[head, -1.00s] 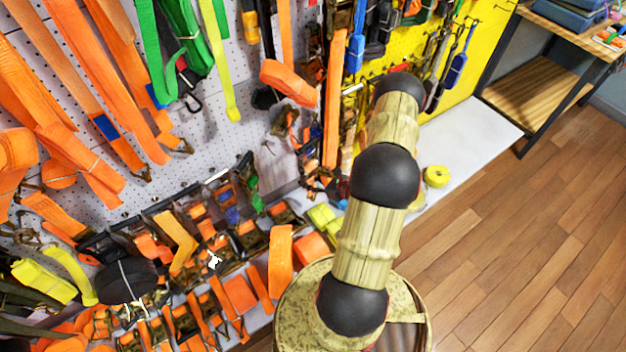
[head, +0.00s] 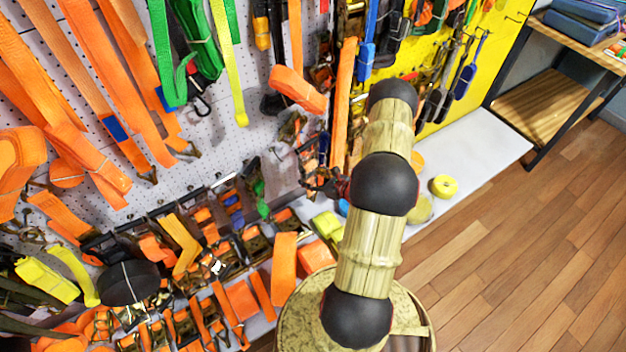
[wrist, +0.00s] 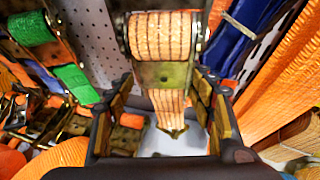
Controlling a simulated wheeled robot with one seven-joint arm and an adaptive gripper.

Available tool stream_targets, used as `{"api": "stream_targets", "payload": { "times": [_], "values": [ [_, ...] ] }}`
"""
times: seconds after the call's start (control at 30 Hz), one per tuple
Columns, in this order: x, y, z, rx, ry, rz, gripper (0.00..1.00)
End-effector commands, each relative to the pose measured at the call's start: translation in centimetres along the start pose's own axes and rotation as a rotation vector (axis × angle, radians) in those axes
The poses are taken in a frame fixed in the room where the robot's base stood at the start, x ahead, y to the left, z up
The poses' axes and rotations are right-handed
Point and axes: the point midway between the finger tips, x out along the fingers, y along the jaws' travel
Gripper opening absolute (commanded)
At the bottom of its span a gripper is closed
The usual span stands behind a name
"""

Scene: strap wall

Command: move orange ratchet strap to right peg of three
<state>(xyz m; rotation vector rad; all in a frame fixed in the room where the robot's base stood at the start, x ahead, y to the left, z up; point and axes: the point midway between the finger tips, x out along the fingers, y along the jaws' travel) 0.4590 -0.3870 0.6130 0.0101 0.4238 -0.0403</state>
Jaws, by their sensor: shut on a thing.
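In the wrist view my gripper (wrist: 162,92) has its two padded fingers on either side of an orange ratchet strap (wrist: 160,38). The strap is wound on a metal ratchet, with a striped tail hanging down between the fingers. My gripper is shut on it, though the contact itself is partly hidden. In the head view my arm covers most of the gripper and the held strap. I cannot make out the three pegs clearly in either view.
A white pegboard (head: 215,120) full of hanging orange and green straps stands at the left. A yellow board (head: 455,95) with tools is behind my arm. A yellow roll (head: 443,186) lies on the pale shelf (head: 470,150). The wooden floor (head: 520,240) is clear at the right.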

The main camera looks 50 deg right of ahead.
Motion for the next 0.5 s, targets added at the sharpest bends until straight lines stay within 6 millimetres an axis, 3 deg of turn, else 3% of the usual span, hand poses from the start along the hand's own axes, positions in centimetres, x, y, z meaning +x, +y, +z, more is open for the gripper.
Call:
{"api": "stream_targets", "payload": {
  "times": [0.5],
  "values": [
    [2.3,-0.8,0.5,-0.004,-0.005,-0.001,0.0]
  ]
}}
